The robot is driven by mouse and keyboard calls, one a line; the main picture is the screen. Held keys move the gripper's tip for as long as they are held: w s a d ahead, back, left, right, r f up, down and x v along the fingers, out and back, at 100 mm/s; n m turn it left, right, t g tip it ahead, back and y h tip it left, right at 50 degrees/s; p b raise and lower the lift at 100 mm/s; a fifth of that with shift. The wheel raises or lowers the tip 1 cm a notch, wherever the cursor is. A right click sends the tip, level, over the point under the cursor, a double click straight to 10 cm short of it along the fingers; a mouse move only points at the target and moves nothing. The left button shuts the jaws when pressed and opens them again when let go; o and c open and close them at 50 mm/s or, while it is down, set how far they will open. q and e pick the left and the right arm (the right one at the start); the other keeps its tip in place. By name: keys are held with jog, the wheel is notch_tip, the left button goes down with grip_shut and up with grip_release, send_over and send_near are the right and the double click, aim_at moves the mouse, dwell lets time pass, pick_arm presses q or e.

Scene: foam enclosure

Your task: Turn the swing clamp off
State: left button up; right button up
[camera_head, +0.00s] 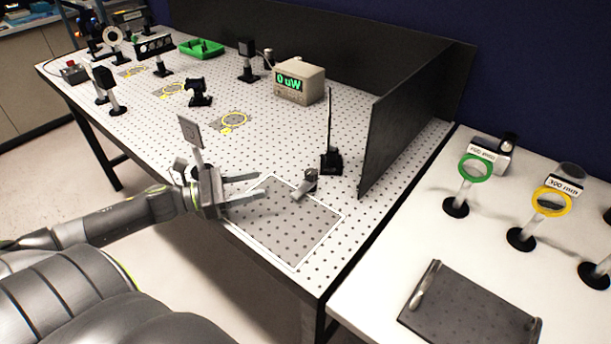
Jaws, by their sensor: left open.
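What looks like the swing clamp (307,185) is a small metallic piece with a short pale arm. It stands at the top edge of a grey rectangular plate (290,238) on the perforated table, and its arm slants down to the left over the plate. I cannot tell its exact lever position. My left gripper (261,185) comes in from the left, open and empty, with its fingers pointing right toward the clamp. A gap shows between the fingertips and the clamp. My right gripper is out of view.
A black post with a thin upright rod (330,155) stands just behind the clamp. A tall dark panel (403,130) rises to the right. A meter reading "0 uW" (300,84) is farther back. A flat holder (189,134) stands close to my left gripper.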

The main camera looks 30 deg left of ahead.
aim_at(305, 183)
pick_arm(q)
jog(key=x, duration=0.4)
jog(key=shift+b, duration=0.3)
jog(key=shift+x, duration=0.8)
jog(key=p+x, duration=0.2)
jog(key=x, duration=0.4)
jog(key=shift+r, duration=0.15)
jog(key=shift+w+d, duration=0.4)
jog(key=shift+w, duration=0.05)
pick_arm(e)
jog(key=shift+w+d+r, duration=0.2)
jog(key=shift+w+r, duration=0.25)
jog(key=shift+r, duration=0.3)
pick_arm(q)
jog(key=c, duration=1)
jog(key=shift+o, duration=0.2)
jog(key=shift+p, duration=0.3)
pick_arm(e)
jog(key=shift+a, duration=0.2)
